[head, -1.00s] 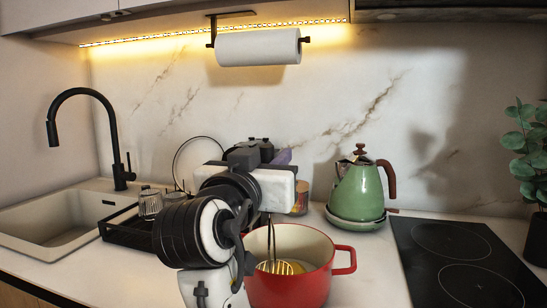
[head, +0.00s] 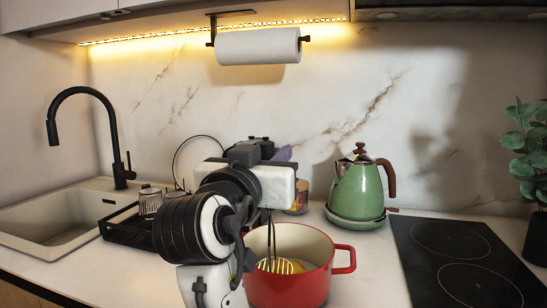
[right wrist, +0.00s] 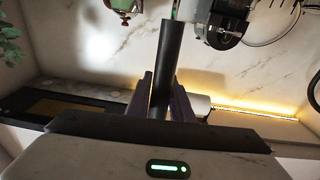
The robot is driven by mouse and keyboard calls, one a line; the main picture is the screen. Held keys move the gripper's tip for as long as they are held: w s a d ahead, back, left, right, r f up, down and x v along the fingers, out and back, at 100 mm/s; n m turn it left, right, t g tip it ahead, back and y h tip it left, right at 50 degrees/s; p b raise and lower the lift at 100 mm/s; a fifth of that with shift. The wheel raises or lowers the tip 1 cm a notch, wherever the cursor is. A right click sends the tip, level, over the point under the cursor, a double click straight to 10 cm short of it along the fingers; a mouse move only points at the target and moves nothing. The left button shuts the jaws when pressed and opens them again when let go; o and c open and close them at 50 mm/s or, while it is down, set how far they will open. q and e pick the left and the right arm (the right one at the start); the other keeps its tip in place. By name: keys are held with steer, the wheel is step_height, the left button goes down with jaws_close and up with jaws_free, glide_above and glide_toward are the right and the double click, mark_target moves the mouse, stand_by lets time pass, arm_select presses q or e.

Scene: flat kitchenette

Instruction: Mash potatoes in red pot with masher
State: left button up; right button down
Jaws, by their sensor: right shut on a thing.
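The red pot (head: 290,290) stands on the counter, with a cream inside and a handle on its right. The masher (head: 272,266) is inside it, its wire head low in the pot and its shafts rising to my right gripper (head: 283,154). Something yellow (head: 298,267) shows beside the masher head, probably potato. In the right wrist view, the purple fingers of my right gripper (right wrist: 161,98) are shut on the masher's black handle (right wrist: 167,62). My arm hides the pot's left side. My left gripper is not in view.
A green kettle (head: 357,190) stands behind the pot to the right. A black cooktop (head: 455,262) lies right of it, with a plant (head: 527,150) beyond. A black rack (head: 122,228) with glasses and the sink (head: 50,222) are at left. Counter between pot and cooktop is clear.

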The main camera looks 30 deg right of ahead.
steer(key=shift+r, duration=0.65)
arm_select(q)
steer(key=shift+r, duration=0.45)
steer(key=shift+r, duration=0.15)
arm_select(e)
steer(key=shift+s+d, duration=1.4)
steer(key=shift+s, duration=0.25)
